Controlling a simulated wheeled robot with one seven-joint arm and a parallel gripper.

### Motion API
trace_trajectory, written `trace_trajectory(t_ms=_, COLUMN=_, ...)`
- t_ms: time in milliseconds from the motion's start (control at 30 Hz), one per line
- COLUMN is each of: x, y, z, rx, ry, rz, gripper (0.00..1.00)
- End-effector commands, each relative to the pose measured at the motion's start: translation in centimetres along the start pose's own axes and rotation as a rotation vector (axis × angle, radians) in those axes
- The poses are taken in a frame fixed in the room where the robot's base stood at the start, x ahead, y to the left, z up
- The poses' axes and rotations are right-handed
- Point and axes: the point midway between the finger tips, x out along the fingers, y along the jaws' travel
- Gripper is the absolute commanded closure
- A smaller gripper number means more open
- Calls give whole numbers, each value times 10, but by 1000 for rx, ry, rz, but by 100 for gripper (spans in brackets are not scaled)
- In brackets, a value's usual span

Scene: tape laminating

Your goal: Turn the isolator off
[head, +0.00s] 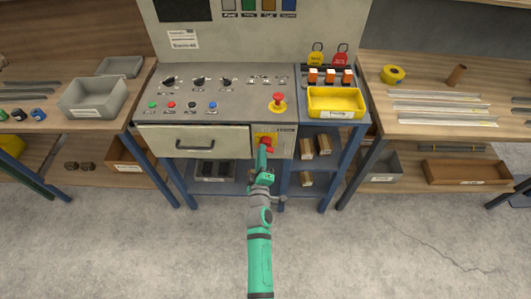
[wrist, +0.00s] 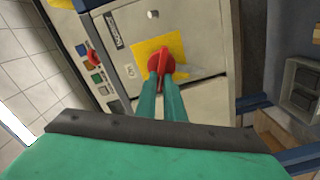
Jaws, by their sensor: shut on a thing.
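The isolator (head: 267,141) is a red rotary handle on a yellow plate, set in the front of the grey control console to the right of the drawer. In the wrist view, the red isolator handle (wrist: 162,62) stands out from the yellow plate (wrist: 145,47). My gripper (head: 264,147) reaches the console front from below. In the wrist view, the green fingers of my gripper (wrist: 162,78) are shut on the red handle. The fingertips hide part of the handle, and I cannot read its position marks.
A red emergency stop button (head: 278,99) sits on the console top above. A drawer (head: 195,142) with a dark handle is to the left. A yellow tray (head: 336,102) stands at the right. Side benches flank the console. The floor in front is clear.

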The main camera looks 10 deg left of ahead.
Motion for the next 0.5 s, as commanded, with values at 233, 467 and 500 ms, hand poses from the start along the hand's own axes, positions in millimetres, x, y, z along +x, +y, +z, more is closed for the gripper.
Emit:
trace_trajectory(t_ms=233, x=-2, y=-6, z=3, rx=-209, ry=-6, rz=-5, gripper=100)
trace_trajectory(t_ms=467, x=-2, y=-8, z=5, rx=-353, ry=-6, rz=-6, gripper=100)
trace_trajectory(t_ms=500, x=-2, y=-8, z=5, rx=-371, ry=-7, rz=-6, gripper=100)
